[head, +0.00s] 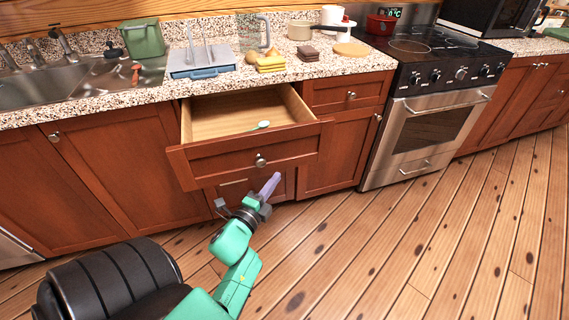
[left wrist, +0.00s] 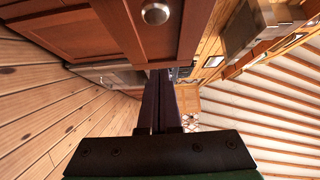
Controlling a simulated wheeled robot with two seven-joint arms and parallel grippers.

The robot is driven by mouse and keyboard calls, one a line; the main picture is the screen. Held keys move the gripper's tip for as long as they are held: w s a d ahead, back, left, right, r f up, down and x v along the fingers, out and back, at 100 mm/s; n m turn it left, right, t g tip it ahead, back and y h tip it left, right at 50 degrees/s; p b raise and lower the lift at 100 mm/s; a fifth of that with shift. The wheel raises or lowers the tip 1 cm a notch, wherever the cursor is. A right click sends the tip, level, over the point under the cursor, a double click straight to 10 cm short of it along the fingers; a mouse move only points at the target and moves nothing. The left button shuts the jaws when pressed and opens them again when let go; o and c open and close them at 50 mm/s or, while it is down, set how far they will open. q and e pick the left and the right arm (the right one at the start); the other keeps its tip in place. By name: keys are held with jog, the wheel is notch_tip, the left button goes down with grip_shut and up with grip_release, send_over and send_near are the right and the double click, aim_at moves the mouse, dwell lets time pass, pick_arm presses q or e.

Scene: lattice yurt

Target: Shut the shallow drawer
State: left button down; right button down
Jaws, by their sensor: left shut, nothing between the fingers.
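The shallow drawer (head: 215,165) is pulled well out of the wooden cabinet below the counter, left of the stove. Its front has a round metal knob (head: 260,160). A small pale utensil (head: 260,126) lies inside on the light wood bottom. My left gripper (head: 271,184) is shut and empty, just below and in front of the drawer front in the head view, apparently not touching it. In the left wrist view its dark fingers (left wrist: 158,100) are together, and a wooden front (left wrist: 185,30) with a metal knob (left wrist: 155,13) shows close above them. My right gripper is not in view.
A speckled counter (head: 150,93) holds a dish rack (head: 202,60), a green container (head: 143,38), sponges and a wooden board (head: 352,49). A sink (head: 40,85) is at left, a stove (head: 425,120) at right. The plank floor (head: 390,240) is clear.

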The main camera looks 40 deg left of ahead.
pick_arm(q)
send_near(286, 151)
jog(key=w+d, duration=0.3)
jog(key=w+a, duration=0.2)
jog(key=a, duration=0.1)
jog(key=shift+w+a+p, duration=0.2)
jog(key=shift+w+p, duration=0.15)
jog(key=shift+w, duration=0.05)
jog(key=shift+w+a, duration=0.1)
jog(key=shift+a, duration=0.1)
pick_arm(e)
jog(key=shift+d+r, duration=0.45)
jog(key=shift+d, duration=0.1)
pick_arm(q)
jog(key=shift+a, duration=0.1)
